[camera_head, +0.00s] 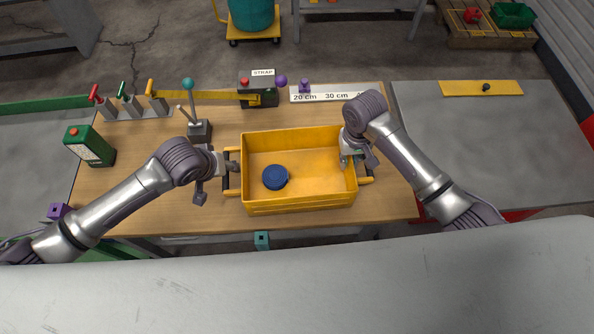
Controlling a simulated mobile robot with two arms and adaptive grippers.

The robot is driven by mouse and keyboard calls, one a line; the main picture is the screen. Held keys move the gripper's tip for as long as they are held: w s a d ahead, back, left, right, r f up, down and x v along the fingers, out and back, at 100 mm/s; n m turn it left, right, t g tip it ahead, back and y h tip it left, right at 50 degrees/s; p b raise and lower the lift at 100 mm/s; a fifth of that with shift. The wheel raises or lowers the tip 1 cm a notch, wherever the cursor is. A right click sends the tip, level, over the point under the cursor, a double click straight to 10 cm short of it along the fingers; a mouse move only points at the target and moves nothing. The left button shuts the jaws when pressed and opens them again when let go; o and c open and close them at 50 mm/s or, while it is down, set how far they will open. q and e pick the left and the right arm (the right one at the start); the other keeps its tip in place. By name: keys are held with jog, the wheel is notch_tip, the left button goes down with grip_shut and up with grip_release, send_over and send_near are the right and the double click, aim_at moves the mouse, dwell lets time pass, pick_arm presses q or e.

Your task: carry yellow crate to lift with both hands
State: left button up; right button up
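The yellow crate (300,207) stands upright on the wooden table, open at the top, with a dark handle on each short side. A round blue lidded thing (275,177) lies inside it, left of the middle. My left gripper (216,180) is at the crate's left handle, its fingers spread apart. My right gripper (357,160) is at the right wall and handle, its fingers apart with one over the crate's inside. Whether either touches the crate is hard to see. A grey platform (490,140) with red parts below stands to the right; it may be the lift.
On the wooden table (330,112) stand a lever (198,130), a green box (89,146), several coloured clamps at the back left and a STRAP box (258,88). A yellow plate (481,88) lies on the grey platform, otherwise clear.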

pick_arm(q)
jog(key=shift+x, duration=0.75)
pick_arm(e)
jog(key=shift+f, duration=0.8)
pick_arm(q)
jog(key=c, duration=0.5)
pick_arm(e)
grip_shut()
pick_arm(q)
grip_shut()
